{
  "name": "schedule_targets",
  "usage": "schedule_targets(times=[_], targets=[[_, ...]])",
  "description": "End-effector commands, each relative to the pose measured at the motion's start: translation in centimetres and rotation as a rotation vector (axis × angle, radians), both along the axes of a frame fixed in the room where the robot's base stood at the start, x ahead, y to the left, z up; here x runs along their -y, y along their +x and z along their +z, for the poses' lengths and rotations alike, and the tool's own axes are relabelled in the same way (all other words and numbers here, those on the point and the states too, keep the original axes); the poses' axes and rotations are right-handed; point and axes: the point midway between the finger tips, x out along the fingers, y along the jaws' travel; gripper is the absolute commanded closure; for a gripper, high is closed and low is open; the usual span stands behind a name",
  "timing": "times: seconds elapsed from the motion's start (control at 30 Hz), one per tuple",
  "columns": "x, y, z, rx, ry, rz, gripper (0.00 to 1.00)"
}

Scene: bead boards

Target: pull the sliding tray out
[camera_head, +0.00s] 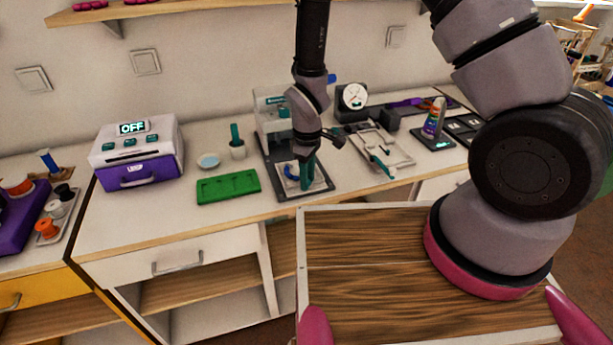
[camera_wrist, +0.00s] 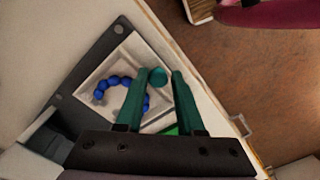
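The sliding tray (camera_head: 319,182) is a shallow white tray on the dark base of a machine (camera_head: 272,105) with a white and teal body. In the wrist view the tray (camera_wrist: 127,56) holds a curved string of blue beads (camera_wrist: 103,86). A round teal knob (camera_wrist: 158,76) shows at the tray's edge, between my fingertips. My gripper (camera_head: 306,184) has teal fingers and points down over the tray in the head view. In the wrist view my gripper (camera_wrist: 160,82) is open, with a gap showing on both sides of the knob. Contact cannot be told.
A green board (camera_head: 228,187) lies left of the machine, with a small dish (camera_head: 208,161) and a teal-handled cup (camera_head: 237,149) behind it. A purple and white box (camera_head: 137,155) stands farther left. A metal tray with a tool (camera_head: 391,150) lies to the right. The counter's front edge is close.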

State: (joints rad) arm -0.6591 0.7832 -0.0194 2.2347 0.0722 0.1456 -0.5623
Motion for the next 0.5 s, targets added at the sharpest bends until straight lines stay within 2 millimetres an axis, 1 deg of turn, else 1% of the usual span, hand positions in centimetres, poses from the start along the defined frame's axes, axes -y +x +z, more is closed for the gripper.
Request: schedule_targets(times=[0.03,0.07,0.37,0.5], targets=[[0.0,-0.2,0.0,-0.003,-0.001,0.001,0.43],[0.0,-0.2,0.0,-0.003,-0.001,0.002,0.40],[0.0,0.0,0.1,0.000,0.001,0.002,0.40],[-0.1,0.0,1.2,0.002,0.002,0.002,0.40]])
